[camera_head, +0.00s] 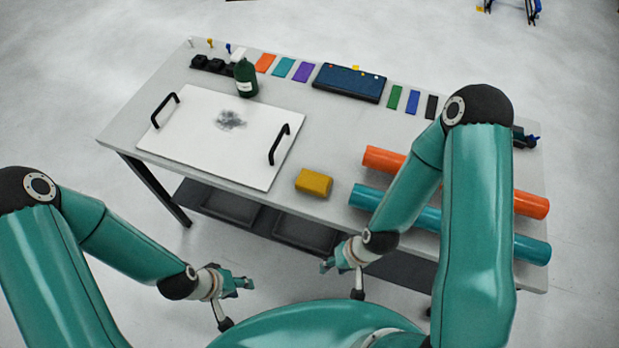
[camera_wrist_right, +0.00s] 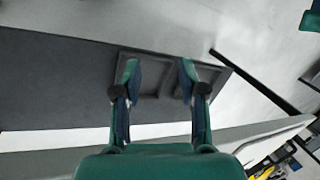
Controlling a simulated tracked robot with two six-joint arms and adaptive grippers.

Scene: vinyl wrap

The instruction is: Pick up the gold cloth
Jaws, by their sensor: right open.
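The gold cloth (camera_head: 314,182) is a folded, block-like yellow piece lying on the table near its front edge, right of the white board. My right gripper (camera_head: 329,265) is in front of the table, below and apart from the cloth. In the right wrist view the right gripper (camera_wrist_right: 159,75) is open, with nothing between its fingers. My left gripper (camera_head: 244,283) is in front of the table, further left and away from the cloth. Its finger gap is too small to make out.
A white board (camera_head: 195,150) with two black handles and a dark smudge fills the table's left. A green bottle (camera_head: 246,80) stands behind it. Orange (camera_head: 385,160) and teal (camera_head: 365,197) rolls lie right of the cloth. Colour swatches and a dark blue case (camera_head: 348,84) line the back.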

